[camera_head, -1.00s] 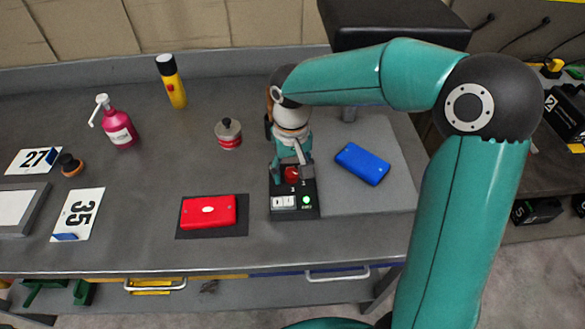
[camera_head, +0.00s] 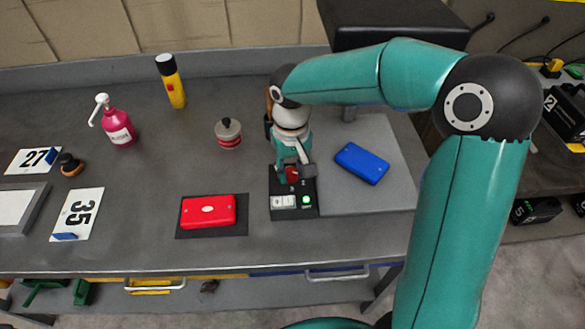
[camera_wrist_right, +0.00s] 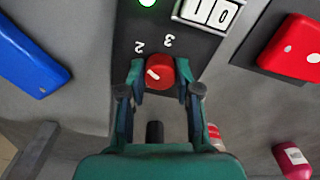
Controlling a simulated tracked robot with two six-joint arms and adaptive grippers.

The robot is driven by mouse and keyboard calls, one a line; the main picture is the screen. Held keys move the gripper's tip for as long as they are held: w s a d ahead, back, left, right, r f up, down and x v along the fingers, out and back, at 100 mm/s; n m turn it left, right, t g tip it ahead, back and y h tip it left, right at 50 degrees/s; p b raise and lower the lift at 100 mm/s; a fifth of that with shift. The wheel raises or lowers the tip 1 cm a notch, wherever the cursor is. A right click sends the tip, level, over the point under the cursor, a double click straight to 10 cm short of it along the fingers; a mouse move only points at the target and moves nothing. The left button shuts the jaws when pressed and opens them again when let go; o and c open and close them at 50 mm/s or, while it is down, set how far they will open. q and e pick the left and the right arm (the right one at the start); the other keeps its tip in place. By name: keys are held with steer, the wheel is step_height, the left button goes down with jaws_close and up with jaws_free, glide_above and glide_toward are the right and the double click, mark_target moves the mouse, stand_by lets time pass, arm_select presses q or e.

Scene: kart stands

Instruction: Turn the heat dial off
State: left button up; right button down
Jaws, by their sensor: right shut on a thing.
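The heat dial is a red round knob (camera_head: 291,174) with a white pointer mark, on a black control panel (camera_head: 282,214). The wrist view shows the dial (camera_wrist_right: 160,72) between my right fingers, with printed numbers 2 and 3 beside it. The pointer mark sits on the dial's left part in that view; other markings are hidden. My right gripper (camera_head: 293,171) is shut on the dial from above, one finger on each side. A green light (camera_head: 306,200) on the panel is lit, next to a white switch or counter showing 1 and 0 (camera_wrist_right: 210,11). My left gripper is not in view.
A red case (camera_head: 208,211) lies left of the panel, and a blue case (camera_head: 362,163) lies right of it on a grey plate (camera_head: 370,202). A striped round-knobbed object (camera_head: 228,133), a pink pump bottle (camera_head: 118,128) and a yellow flashlight (camera_head: 171,82) stand farther back.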

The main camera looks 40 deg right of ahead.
steer(key=n, duration=0.6)
steer(key=shift+p, duration=0.3)
steer(key=n, duration=0.5)
steer(key=shift+n+p, duration=0.4)
steer(key=n+p, duration=0.1)
steer(key=n, duration=0.4)
steer(key=n+p, duration=0.1)
steer(key=n, duration=0.5)
steer(key=shift+p, duration=0.35)
steer(key=shift+n, duration=0.4)
steer(key=c, duration=0.8)
jaws_free()
